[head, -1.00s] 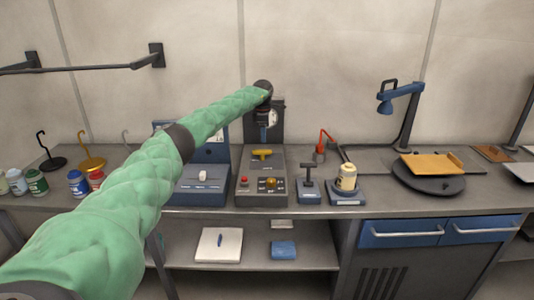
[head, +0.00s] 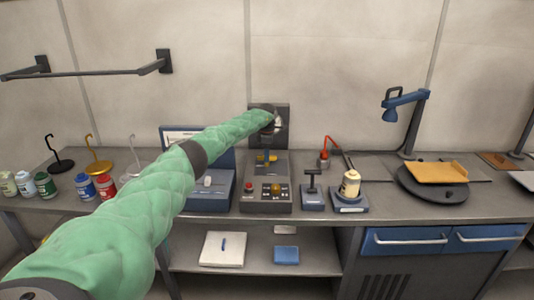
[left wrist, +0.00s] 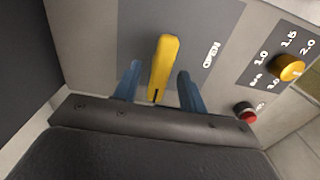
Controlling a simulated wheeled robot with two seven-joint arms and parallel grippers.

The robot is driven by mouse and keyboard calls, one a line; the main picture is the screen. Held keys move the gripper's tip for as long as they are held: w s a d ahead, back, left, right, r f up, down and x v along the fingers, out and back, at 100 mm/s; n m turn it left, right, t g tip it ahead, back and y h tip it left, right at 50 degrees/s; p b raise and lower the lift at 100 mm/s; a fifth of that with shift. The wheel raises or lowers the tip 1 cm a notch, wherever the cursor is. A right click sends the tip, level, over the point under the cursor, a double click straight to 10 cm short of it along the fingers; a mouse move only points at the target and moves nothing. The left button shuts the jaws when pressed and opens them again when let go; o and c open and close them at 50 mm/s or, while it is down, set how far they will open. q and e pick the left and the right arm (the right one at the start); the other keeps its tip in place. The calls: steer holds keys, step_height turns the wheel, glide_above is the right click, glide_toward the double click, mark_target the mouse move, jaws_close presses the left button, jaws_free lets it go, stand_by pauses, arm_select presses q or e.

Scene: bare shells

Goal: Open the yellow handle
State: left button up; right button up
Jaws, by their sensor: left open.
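The yellow handle (left wrist: 164,66) is a bar on the grey face of a control box (head: 265,197), with the word OPEN printed to its right in the left wrist view. My left gripper (left wrist: 158,86) is open, one blue finger on each side of the handle. Gaps show between the fingers and the handle, so I see no grip on it. My right gripper is in neither view.
The box also has a red button (left wrist: 245,112) and a yellow dial (left wrist: 289,68). A blue device (head: 209,200) stands to its left. Cans stand at the left.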

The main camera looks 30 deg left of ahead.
arm_select(q)
steer(key=shift+f, duration=0.1)
jaws_close()
